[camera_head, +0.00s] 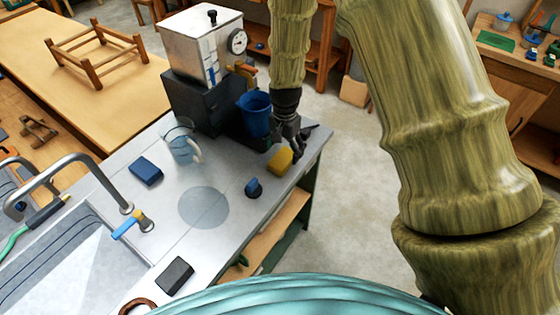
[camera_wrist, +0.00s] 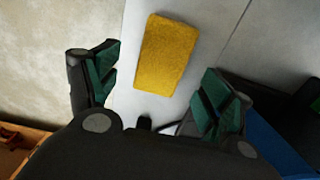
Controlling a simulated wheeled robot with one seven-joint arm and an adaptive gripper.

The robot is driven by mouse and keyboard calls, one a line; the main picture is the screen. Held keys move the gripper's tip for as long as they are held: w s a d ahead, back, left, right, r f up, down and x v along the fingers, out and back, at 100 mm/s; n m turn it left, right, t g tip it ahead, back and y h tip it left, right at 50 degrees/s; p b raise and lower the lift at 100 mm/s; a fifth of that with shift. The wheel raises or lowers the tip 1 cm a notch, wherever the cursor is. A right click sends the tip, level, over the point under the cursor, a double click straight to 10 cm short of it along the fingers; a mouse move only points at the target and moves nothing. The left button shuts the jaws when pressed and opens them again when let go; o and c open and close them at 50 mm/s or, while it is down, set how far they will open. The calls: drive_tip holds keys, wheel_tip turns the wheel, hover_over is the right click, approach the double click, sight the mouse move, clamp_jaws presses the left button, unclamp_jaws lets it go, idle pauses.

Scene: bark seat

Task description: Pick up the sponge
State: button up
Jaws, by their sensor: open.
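The sponge (camera_head: 280,160) is a yellow block lying on the grey countertop near its right edge. In the wrist view the sponge (camera_wrist: 166,54) lies flat on the pale surface, beyond and between my fingertips. My gripper (camera_head: 293,146) hangs over the counter's right end, close beside the sponge in the head view. In the wrist view my gripper (camera_wrist: 160,92) is open, with green-padded fingers apart and nothing between them. Part of the sponge is close to or behind the fingers in the head view.
A blue cup (camera_head: 255,113) stands left of my gripper, near a metal boiler (camera_head: 203,45) with a gauge. A glass pitcher (camera_head: 183,143), a dark blue block (camera_head: 146,171) and a small blue item (camera_head: 253,187) stand on the counter (camera_head: 225,165). Floor lies beyond its right edge.

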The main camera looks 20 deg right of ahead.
sight(283, 158)
drive_tip(key=shift+s+a+f+p, duration=0.1)
drive_tip(key=shift+a+f+p, duration=0.1)
drive_tip(key=shift+f+p, duration=1)
drive_tip(key=shift+f, duration=1.15)
drive_tip(key=c, duration=0.9)
